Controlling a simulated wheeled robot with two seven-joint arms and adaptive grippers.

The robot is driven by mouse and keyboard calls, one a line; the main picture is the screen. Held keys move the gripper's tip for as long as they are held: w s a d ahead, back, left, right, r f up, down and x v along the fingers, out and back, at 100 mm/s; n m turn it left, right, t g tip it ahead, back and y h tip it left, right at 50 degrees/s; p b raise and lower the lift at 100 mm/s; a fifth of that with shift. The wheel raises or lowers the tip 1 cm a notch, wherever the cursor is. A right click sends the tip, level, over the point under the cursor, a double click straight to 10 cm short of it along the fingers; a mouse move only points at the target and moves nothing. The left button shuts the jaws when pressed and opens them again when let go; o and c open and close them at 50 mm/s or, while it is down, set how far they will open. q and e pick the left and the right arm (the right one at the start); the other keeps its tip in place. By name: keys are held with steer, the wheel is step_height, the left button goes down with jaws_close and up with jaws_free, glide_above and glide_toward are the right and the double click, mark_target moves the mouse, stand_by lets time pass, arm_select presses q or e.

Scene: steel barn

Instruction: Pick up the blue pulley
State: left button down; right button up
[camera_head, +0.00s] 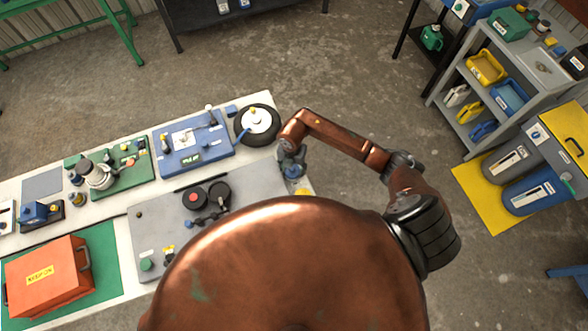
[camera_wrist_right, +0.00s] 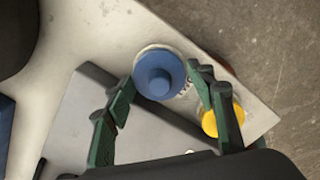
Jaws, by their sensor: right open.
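The blue pulley (camera_wrist_right: 160,73) shows in the right wrist view as a round blue disc with a raised hub, on a pale round base near the table's corner. My right gripper (camera_wrist_right: 162,92) is open, with green fingers on either side of the pulley. The pulley is between the fingertips or just beyond them; I cannot tell whether they touch it. In the head view my right gripper (camera_head: 291,160) is over the right end of the table, and its fingers are small and partly hidden there. My left gripper is not in view.
A yellow round part (camera_wrist_right: 223,120) stands close beside the right-hand finger. A black wheel with a white hub (camera_head: 257,122), a blue case (camera_head: 190,158) and black round parts (camera_head: 206,195) are on the table. Open floor lies beyond the table's right edge.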

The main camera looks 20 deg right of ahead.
steer(key=shift+c, duration=0.2)
steer(key=c, duration=0.9)
